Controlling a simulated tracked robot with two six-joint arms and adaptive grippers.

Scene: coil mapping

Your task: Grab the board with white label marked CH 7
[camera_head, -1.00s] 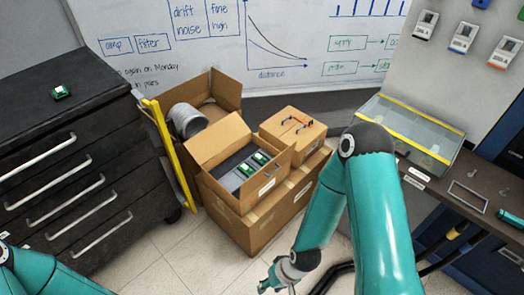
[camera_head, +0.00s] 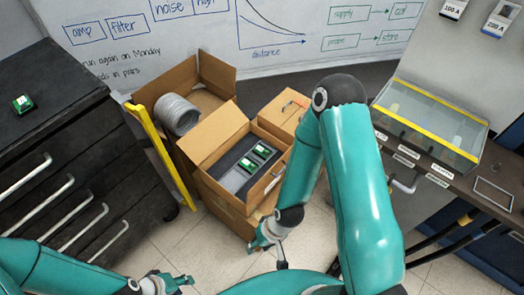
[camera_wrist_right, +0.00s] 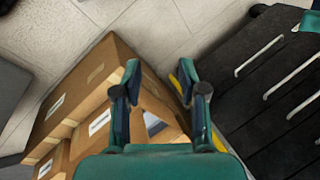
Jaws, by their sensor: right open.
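Two small green boards (camera_head: 262,150) (camera_head: 247,165) sit side by side on grey slots in the open cardboard box (camera_head: 216,135). A third green board (camera_head: 22,104) lies on top of the black drawer cabinet (camera_head: 60,90). Their white markings are too small to read, so I cannot tell which is CH 7. My right gripper (camera_head: 264,236) is just in front of the boxes, open and empty. In the right wrist view its two fingers (camera_wrist_right: 160,76) are apart, with cardboard behind them. My left gripper (camera_head: 176,283) is low at the bottom, apart from the boards; its finger opening is unclear.
A yellow bar (camera_head: 158,150) stands between cabinet and boxes. A grey hose coil (camera_head: 176,114) is in the rear box. A closed box (camera_head: 284,113) is partly behind my right arm. A clear-lidded case (camera_head: 430,120) is at right. Tiled floor is free in front.

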